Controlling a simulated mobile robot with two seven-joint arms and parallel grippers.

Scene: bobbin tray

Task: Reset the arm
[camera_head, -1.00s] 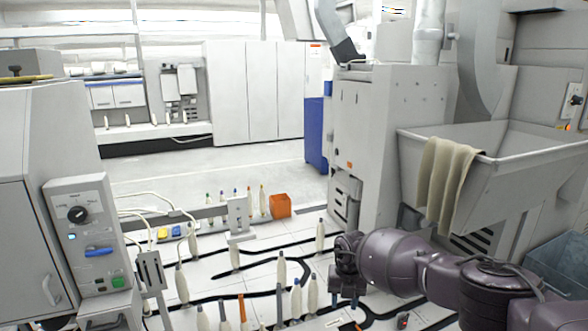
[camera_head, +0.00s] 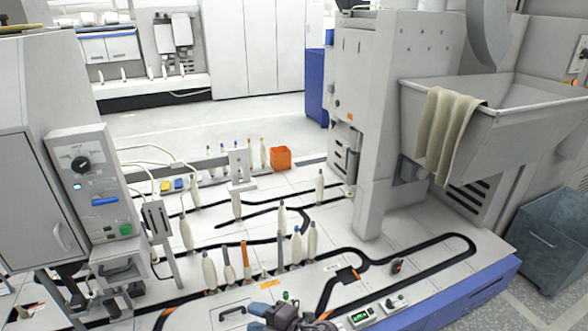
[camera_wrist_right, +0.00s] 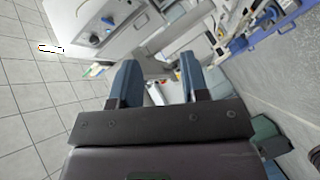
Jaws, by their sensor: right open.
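My right gripper (camera_head: 270,312) shows at the bottom edge of the head view, over the front of the white bobbin table (camera_head: 345,225). My left gripper cannot be made out in the head view.
Several bobbins (camera_head: 282,217) stand along black tracks on the table. An orange box (camera_head: 280,158) is at the back. A grey machine (camera_head: 92,185) stands left. A hopper (camera_head: 490,120) with a beige cloth (camera_head: 445,135) is right. A blue-grey bin (camera_head: 550,240) stands far right.

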